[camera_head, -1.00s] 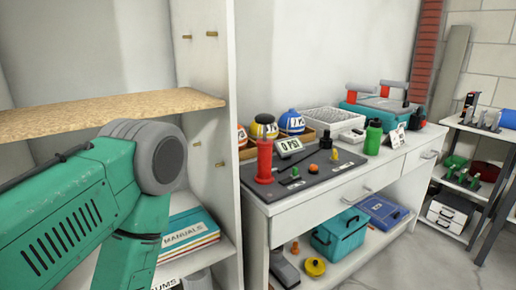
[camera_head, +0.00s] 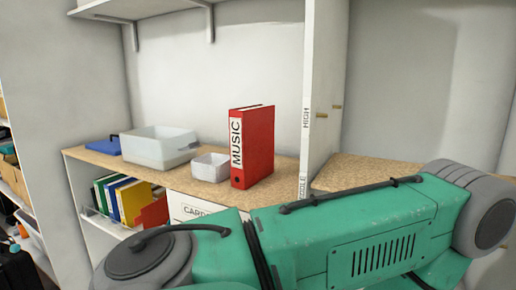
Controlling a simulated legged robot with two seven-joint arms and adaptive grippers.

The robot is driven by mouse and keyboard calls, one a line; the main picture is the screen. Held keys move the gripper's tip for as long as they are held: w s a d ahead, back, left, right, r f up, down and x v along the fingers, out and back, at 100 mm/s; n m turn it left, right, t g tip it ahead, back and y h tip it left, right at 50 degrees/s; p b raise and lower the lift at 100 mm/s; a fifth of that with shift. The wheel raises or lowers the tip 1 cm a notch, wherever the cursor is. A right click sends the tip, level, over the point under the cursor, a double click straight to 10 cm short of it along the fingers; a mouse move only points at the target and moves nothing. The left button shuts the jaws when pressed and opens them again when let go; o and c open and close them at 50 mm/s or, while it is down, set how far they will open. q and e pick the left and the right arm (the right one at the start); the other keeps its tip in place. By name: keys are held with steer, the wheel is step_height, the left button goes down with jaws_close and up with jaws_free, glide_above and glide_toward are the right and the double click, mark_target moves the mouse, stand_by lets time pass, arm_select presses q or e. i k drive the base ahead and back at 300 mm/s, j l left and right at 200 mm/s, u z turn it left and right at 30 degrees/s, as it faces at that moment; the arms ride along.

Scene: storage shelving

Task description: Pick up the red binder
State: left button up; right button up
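The red binder (camera_head: 259,146) stands upright on a wood-topped shelf (camera_head: 222,190). Its white spine label reads MUSIC and faces left of me. A green and grey arm of mine crosses the lower right of the view, in front of the shelf and below the binder. It looks apart from the binder. Neither gripper shows, so I cannot see whether they are open or shut.
A small white basket (camera_head: 210,168) stands just left of the binder, with a larger white bin (camera_head: 158,148) and a blue item (camera_head: 103,147) beyond. A white upright panel (camera_head: 322,90) stands to the right. Several coloured binders (camera_head: 120,199) stand below.

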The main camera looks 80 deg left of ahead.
mark_target(252, 128)
steer(key=u, duration=2.45)
